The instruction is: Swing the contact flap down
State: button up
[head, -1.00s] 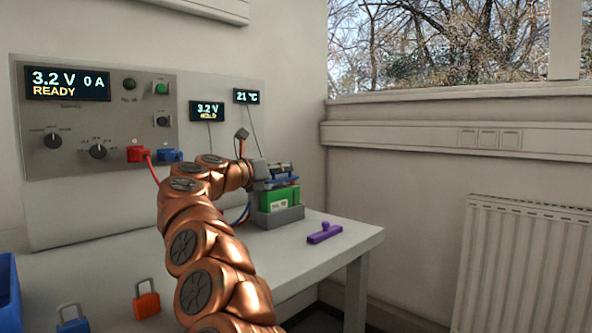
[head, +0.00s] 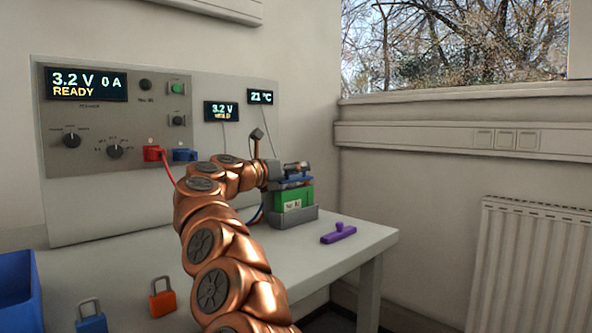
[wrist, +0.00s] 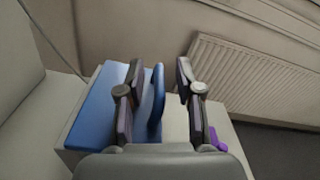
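A green battery (head: 293,199) sits in a grey holder (head: 300,217) on the bench. A blue part that looks like the contact flap (head: 299,181) lies over the battery, partly hidden by my gripper (head: 298,168). In the wrist view a flat blue plate (wrist: 92,112) is at the left, and a thin blue upright piece (wrist: 157,100) stands between the fingers of my gripper (wrist: 160,92). The fingers are apart, with the piece closer to the left finger and a gap on its right. Whether the left finger touches it I cannot tell.
A purple tool (head: 338,233) lies on the bench (head: 375,243) right of the holder. An orange padlock (head: 162,297), a blue padlock (head: 91,318) and a blue bin (head: 18,280) are at front left. The cycler panel (head: 105,195) stands behind; its red plug (head: 153,153) carries a cable.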

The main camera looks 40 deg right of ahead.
jog(key=a, duration=1.2)
jog(key=shift+w, duration=0.15)
